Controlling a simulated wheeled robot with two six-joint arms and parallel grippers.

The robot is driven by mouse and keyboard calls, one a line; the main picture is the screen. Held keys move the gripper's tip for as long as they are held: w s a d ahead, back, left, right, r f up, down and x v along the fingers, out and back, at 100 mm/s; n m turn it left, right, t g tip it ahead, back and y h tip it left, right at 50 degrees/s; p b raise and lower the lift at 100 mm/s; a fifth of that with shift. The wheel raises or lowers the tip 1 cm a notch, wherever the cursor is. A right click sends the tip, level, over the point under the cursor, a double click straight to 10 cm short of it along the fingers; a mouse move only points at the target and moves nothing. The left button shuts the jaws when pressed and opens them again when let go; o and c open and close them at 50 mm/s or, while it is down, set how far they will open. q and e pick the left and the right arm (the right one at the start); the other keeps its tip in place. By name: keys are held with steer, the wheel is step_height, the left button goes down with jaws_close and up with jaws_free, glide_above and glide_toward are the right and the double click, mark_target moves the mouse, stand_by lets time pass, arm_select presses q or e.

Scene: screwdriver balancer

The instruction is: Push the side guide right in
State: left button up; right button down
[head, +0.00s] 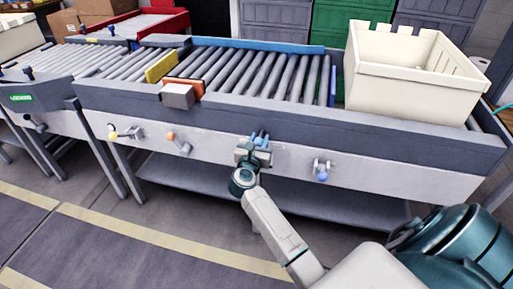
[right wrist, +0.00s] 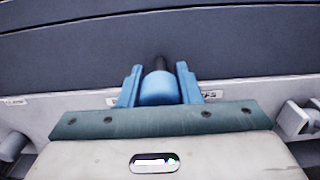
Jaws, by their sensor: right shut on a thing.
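My right gripper (head: 260,139) is at the front panel of the roller conveyor, between the orange handle and the blue-balled handle. In the right wrist view its two blue fingers (right wrist: 159,92) are shut on a rounded blue knob (right wrist: 158,89), with a dark rod behind it. A long blue guide rail (head: 255,46) runs along the far side of the rollers. Whether the held knob is joined to this rail is hidden. My left gripper is not in view.
The front panel (head: 400,172) also carries a yellow-tipped handle (head: 126,133), an orange-tipped handle (head: 179,144) and a blue-balled handle (head: 322,170). A cream crate (head: 405,85) stands at the right end. An orange plate with a grey block (head: 178,96) sits at the near edge.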

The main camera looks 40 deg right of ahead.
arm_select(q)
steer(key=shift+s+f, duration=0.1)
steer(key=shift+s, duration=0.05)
arm_select(e)
steer(key=c, duration=1)
jaws_free()
steer(key=shift+c, duration=0.2)
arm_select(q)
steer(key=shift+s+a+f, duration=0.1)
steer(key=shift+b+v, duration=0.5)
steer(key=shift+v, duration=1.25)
arm_select(e)
steer(key=v, duration=1.1)
steer(key=shift+d, duration=0.1)
